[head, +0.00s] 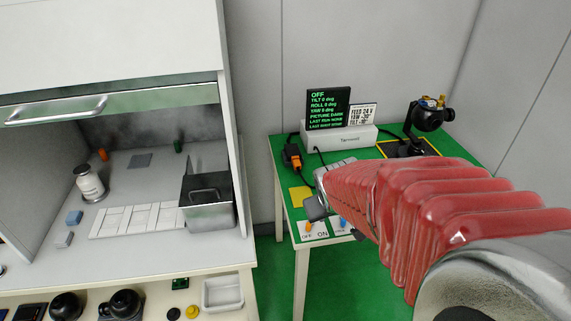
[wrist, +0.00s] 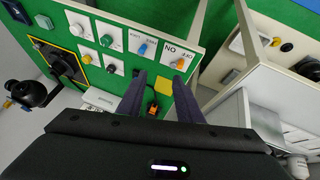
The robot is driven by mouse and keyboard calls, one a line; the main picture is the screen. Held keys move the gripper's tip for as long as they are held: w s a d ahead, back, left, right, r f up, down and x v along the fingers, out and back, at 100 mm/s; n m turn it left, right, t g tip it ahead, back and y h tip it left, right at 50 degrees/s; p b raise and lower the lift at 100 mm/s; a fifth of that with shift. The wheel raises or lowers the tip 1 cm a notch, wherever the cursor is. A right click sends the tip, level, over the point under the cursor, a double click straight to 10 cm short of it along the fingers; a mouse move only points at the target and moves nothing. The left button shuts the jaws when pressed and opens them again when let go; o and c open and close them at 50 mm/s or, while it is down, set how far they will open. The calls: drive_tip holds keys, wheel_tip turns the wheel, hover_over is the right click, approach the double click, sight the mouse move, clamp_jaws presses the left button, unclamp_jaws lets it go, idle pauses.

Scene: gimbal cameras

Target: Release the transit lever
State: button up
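A blue lever (head: 342,223) sits on a white label plate at the front of the green table; it also shows in the wrist view (wrist: 142,48). Its lettering is too small to read surely. Beside it is an orange lever (head: 308,227) on a plate marked OFF and ON, also in the wrist view (wrist: 180,64). A black gimbal camera (head: 433,118) stands at the table's back right. In the wrist view my gripper (wrist: 159,76) is open and empty, its two dark fingers apart above the panel. In the head view my red-sleeved arm hides part of the panel.
A white box with a dark display (head: 327,107) stands at the table's back. An orange plug (head: 292,155) and a yellow pad (head: 300,196) lie at its left. Several knobs, including a green one (wrist: 107,40), share the panel. A hooded bench (head: 168,262) stands left, across a gap.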

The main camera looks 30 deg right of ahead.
sight(336, 218)
drive_tip(key=s+d+f, duration=0.3)
drive_tip(key=d+f, duration=1.1)
drive_tip(key=f, duration=0.1)
wheel_tip(336, 218, down, 11)
drive_tip(key=s+d+t+y, duration=0.1)
drive_tip(key=s+t+y, duration=0.1)
drive_tip(key=t, duration=0.2)
drive_tip(key=w+a+r+n+t+y, duration=0.1)
drive_tip(key=a+r+t, duration=0.3)
drive_tip(key=r+t, duration=0.5)
drive_tip(key=shift+w, duration=0.15)
drive_tip(key=shift+w+a, duration=0.1)
drive_tip(key=shift+w+d, duration=0.15)
drive_tip(key=shift+w, duration=3.3)
drive_tip(key=shift+w+d, duration=0.15)
drive_tip(key=shift+w, duration=3.25)
